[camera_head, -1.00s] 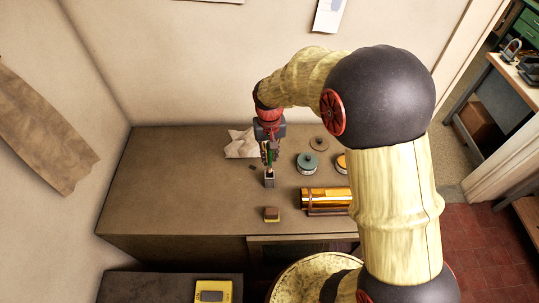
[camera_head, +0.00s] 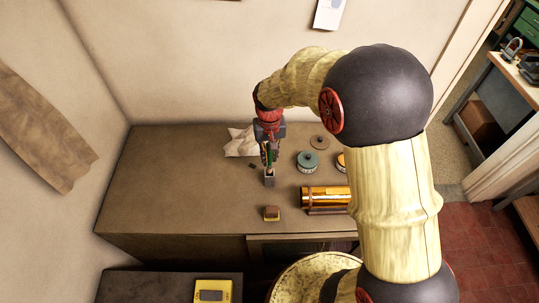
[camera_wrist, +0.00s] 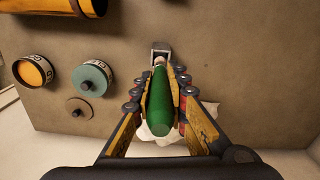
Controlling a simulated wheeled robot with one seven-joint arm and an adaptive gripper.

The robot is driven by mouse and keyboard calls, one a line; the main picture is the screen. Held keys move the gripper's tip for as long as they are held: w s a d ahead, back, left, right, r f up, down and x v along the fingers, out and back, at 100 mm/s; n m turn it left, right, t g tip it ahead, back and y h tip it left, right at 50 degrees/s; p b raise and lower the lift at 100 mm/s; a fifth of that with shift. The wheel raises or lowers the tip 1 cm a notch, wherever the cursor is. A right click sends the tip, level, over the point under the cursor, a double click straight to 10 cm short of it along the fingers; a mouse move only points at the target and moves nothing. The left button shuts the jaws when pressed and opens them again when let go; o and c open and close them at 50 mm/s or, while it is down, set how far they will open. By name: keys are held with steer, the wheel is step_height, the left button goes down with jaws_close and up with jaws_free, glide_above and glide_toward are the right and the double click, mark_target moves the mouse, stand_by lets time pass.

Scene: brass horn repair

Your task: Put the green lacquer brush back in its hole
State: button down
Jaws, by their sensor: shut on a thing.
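The green lacquer brush (camera_wrist: 160,108) is between the fingers of my gripper (camera_wrist: 160,88) in the wrist view, its handle towards the camera. My gripper (camera_head: 269,152) is shut on it and points down in the head view.
A teal-lidded tin (camera_head: 308,160), an orange-topped tin (camera_head: 341,161) and a brown disc (camera_head: 319,142) lie to the right. Crumpled cloth (camera_head: 240,142) lies behind. The bench's left (camera_head: 175,185) is clear.

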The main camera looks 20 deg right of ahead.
mark_target(270, 167)
steer(key=shift+f+b, duration=2.2)
steer(key=shift+f, duration=1.4)
steer(key=c, duration=1.7)
jaws_free()
steer(key=shift+r, duration=0.1)
step_height(270, 167, up, 12)
steer(key=shift+f, duration=0.1)
steer(key=s+f+t+b, duration=0.1)
steer(key=s+b, duration=0.5)
steer(key=s, duration=0.1)
steer(key=s+f+n+t+b, duration=0.1)
steer(key=s+t+b, duration=0.1)
steer(key=s+b, duration=0.4)
steer(key=s+f+t+b, duration=0.1)
steer(key=s+t+b, duration=0.1)
steer(key=s+b, duration=0.4)
steer(key=shift+s+f+n, duration=0.2)
steer(key=shift+s, duration=0.6)
steer(key=shift+s+f+n, duration=0.15)
steer(key=shift+s+n, duration=0.05)
steer(key=shift+s, duration=0.55)
